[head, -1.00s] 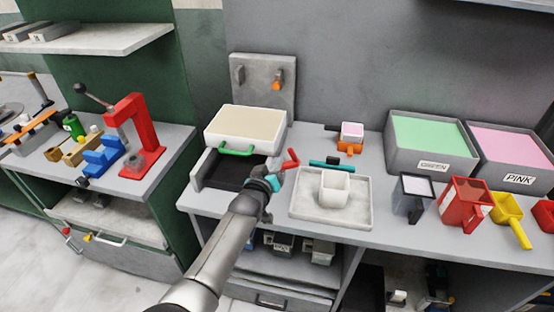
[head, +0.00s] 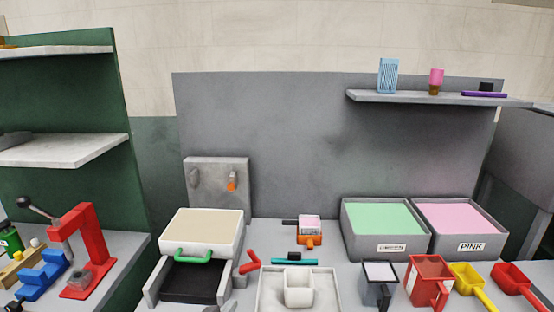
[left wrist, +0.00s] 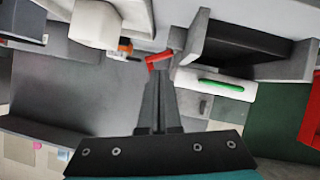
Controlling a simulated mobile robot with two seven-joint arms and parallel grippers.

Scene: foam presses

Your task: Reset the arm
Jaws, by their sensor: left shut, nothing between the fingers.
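My left gripper (left wrist: 157,78) is shut and empty in the left wrist view, with its fingers pressed together. My right gripper is not in view.
A white press with a green handle (head: 208,232) stands over a black bed. A grey tray (head: 268,300) holds a white cup (head: 298,288). Bins of green (head: 384,250) and pink foam (head: 462,250) and several scoops stand to the right. A red press (head: 85,235) stands left.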

